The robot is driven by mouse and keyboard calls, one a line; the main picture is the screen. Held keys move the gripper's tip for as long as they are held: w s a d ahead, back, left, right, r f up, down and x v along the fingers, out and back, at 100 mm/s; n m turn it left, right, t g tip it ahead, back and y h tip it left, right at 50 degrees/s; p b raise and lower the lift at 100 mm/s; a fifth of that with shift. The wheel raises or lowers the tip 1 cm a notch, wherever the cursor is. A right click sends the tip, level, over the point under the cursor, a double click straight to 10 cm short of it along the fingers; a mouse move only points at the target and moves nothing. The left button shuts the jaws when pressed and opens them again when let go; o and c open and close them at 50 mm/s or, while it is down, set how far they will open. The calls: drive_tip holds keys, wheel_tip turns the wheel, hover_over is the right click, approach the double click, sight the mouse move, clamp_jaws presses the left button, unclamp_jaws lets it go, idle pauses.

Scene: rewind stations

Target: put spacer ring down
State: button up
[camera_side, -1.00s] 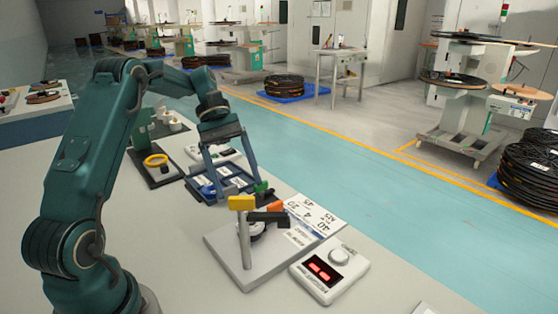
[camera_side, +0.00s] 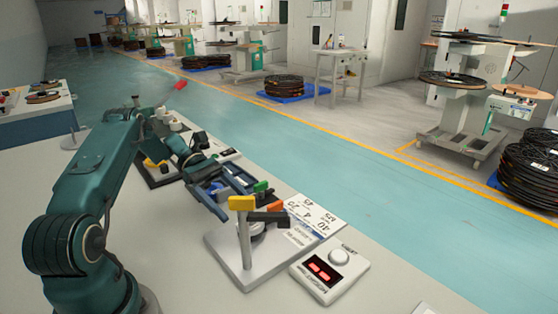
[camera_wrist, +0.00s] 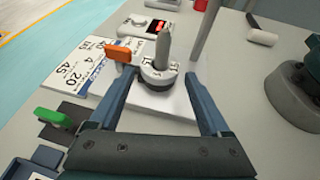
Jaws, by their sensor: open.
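A pale ring-like piece with dark marks (camera_wrist: 158,75) sits around the base of an upright grey peg (camera_wrist: 163,45) on a white plate (camera_wrist: 165,105); I take it as the spacer ring, though I cannot be sure. My gripper (camera_wrist: 160,73) is open, its two blue fingers apart on either side of the plate, with nothing held between them. In the side view my gripper (camera_side: 245,205) points low towards the plate (camera_side: 228,255). There the ring is largely hidden behind the post and its black arm. A yellow ring (camera_side: 153,163) lies farther back, partly covered by my arm.
A post with a yellow top (camera_side: 242,203) rises from the plate, with an orange tab (camera_side: 275,206) near it. A box with a red display (camera_side: 328,273) stands to the right. A number card (camera_wrist: 80,70) and green clip (camera_wrist: 53,118) lie to the left in the wrist view.

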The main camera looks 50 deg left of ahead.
drive_tip(key=shift+x, duration=1.8)
drive_tip(key=c, duration=1.2)
